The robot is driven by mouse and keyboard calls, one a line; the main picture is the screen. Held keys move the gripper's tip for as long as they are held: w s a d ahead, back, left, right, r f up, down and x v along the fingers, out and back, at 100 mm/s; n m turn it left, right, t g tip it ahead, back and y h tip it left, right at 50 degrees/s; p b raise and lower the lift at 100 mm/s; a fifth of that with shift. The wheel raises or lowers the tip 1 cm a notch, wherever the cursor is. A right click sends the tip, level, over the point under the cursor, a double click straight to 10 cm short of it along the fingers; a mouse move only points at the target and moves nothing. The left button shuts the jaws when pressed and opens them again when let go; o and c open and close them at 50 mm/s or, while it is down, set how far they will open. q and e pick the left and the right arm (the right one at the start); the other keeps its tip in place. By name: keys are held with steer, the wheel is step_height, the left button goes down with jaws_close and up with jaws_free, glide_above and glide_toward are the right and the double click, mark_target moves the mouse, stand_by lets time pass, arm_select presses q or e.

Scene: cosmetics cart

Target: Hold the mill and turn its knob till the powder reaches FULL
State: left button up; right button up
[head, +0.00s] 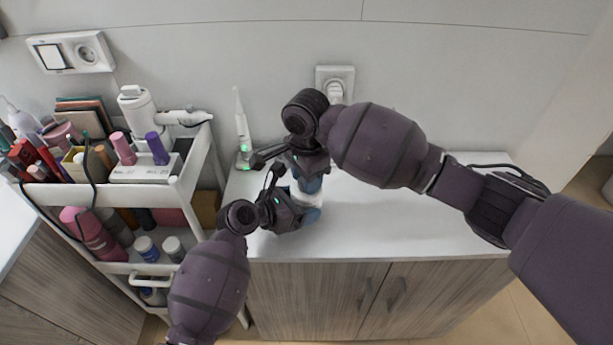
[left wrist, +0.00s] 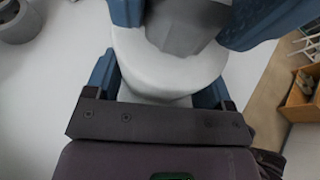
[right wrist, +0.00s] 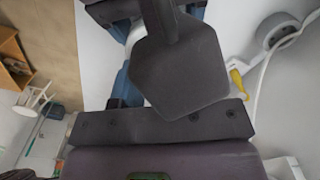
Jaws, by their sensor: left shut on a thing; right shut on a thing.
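The mill (head: 308,197) stands over the white counter, mostly hidden by my two grippers. In the left wrist view its white rounded body (left wrist: 165,68) sits between the blue pads of my left gripper (head: 302,206), which is shut on it. A grey part, apparently the knob (left wrist: 185,28), rises from the top of the body between two more blue pads. My right gripper (head: 312,178) is above the left one, shut on this upper part. In the right wrist view a dark grey angular piece (right wrist: 178,68) covers the grip. The powder and the FULL mark are not visible.
An electric toothbrush (head: 242,130) stands on its base left of my grippers. A wall socket with a plug (head: 335,88) is behind them. A cart (head: 183,195) full of cosmetics stands at left. The counter (head: 420,215) is clear at right.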

steer(key=shift+n, duration=1.5)
steer(key=o, duration=0.9)
steer(key=shift+o, duration=0.2)
step_height(320, 180, up, 12)
